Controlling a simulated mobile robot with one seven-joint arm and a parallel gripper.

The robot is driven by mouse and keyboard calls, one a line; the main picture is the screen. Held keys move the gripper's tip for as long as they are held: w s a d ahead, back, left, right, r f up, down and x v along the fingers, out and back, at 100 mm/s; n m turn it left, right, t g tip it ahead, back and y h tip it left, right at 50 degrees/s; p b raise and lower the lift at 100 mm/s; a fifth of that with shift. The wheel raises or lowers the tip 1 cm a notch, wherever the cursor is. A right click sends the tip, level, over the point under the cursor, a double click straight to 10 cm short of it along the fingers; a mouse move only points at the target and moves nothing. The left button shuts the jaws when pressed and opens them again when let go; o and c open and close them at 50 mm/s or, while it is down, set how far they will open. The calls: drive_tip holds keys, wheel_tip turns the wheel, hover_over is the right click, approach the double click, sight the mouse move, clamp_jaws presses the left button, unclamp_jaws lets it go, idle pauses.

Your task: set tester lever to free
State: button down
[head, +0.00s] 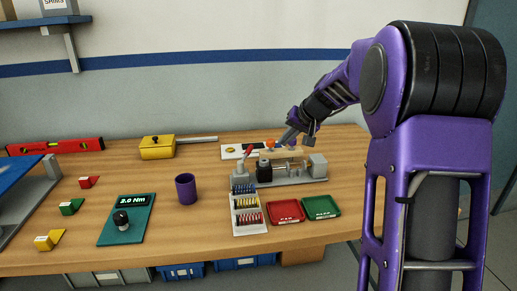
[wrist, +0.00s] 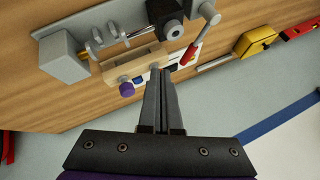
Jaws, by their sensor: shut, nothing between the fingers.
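The tester (head: 293,176) is a grey fixture on the workbench. Its lever has a red handle (head: 248,148), tilted up to the right in the head view. In the wrist view the red handle (wrist: 192,53) is on a thin metal rod, right of the fingertips. My gripper (head: 284,139) is over the back of the tester; its fingers (wrist: 161,72) are shut and empty. They appear close to a wooden bar (wrist: 135,66) with a purple knob (wrist: 126,89) and do not visibly hold the lever. Any lever markings are too small to read.
In front of the tester are a bit tray (head: 248,215), a red tray (head: 286,212) and a green tray (head: 321,207). A purple cup (head: 186,189), a yellow box (head: 157,148) and a teal torque unit (head: 126,220) stand left. The wall is behind.

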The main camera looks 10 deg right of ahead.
sight(246, 154)
idle(0.3)
drive_tip(key=x, duration=0.9)
drive_tip(key=shift+w+a+f+b, duration=0.1)
drive_tip(key=shift+f+b, duration=0.05)
drive_tip(key=shift+b, duration=0.2)
drive_tip(key=a, duration=0.1)
drive_tip(key=w+a, duration=0.1)
drive_tip(key=a, duration=0.1)
drive_tip(key=shift+w, duration=0.35)
drive_tip(key=shift+w+a+r, duration=0.2)
drive_tip(key=shift+a, duration=0.15)
